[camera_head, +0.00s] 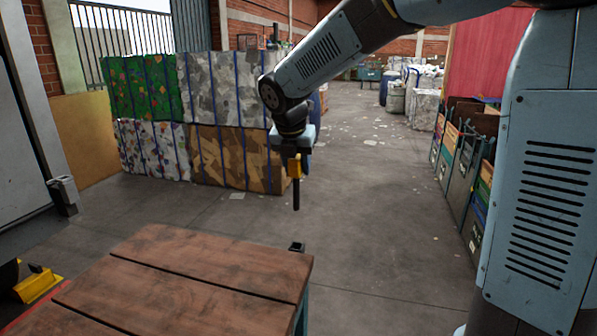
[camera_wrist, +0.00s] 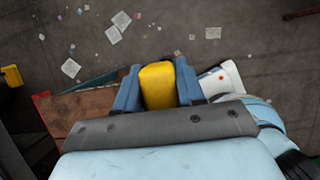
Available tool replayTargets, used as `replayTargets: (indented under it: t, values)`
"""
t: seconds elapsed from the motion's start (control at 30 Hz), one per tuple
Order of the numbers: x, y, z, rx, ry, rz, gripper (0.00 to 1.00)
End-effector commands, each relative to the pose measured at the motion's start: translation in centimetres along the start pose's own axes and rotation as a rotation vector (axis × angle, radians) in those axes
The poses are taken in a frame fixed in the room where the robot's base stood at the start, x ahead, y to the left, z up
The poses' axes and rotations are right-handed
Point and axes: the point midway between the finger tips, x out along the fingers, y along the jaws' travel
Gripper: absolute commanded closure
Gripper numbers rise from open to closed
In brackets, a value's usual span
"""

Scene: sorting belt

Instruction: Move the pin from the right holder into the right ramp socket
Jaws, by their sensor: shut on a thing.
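The pin has a yellow head (camera_head: 295,166) and a thin dark shaft (camera_head: 296,196). My gripper (camera_head: 300,162) is shut on the yellow head, with the shaft hanging straight down in free air. In the wrist view the yellow head of the pin (camera_wrist: 158,86) sits between the two blue fingers of my gripper (camera_wrist: 158,92). A small dark holder (camera_head: 297,247) stands at the right edge of the wooden table, below the pin's tip and apart from it; it looks empty. I cannot tell for sure which part is the right ramp socket.
The wooden table (camera_head: 190,262) fills the lower left. A yellow fitting with a black knob (camera_head: 40,286) lies left of it. A grey and black bracket (camera_head: 63,195) stands by the left machine. Pressed bales (camera_head: 235,158) stand behind; crates (camera_head: 462,170) line the right. The middle floor is open.

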Motion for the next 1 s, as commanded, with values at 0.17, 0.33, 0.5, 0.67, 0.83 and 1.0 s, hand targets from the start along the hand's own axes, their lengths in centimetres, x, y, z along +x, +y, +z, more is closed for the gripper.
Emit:
replayTargets:
  t: [0.17,0.33,0.5,0.67,0.83,1.0]
  values:
    - [-1.4,0.1,0.6,0.002,-0.002,0.002,1.0]
    - [-2.7,0.1,1.1,0.001,-0.002,0.003,1.0]
    - [-3.9,0.1,1.7,0.001,-0.002,0.002,1.0]
    - [-5.1,0.1,2.1,0.001,-0.001,0.002,1.0]
    - [-6.4,0.1,2.6,0.001,-0.001,0.003,1.0]
    - [-7.6,0.1,3.2,0.001,-0.002,0.002,1.0]
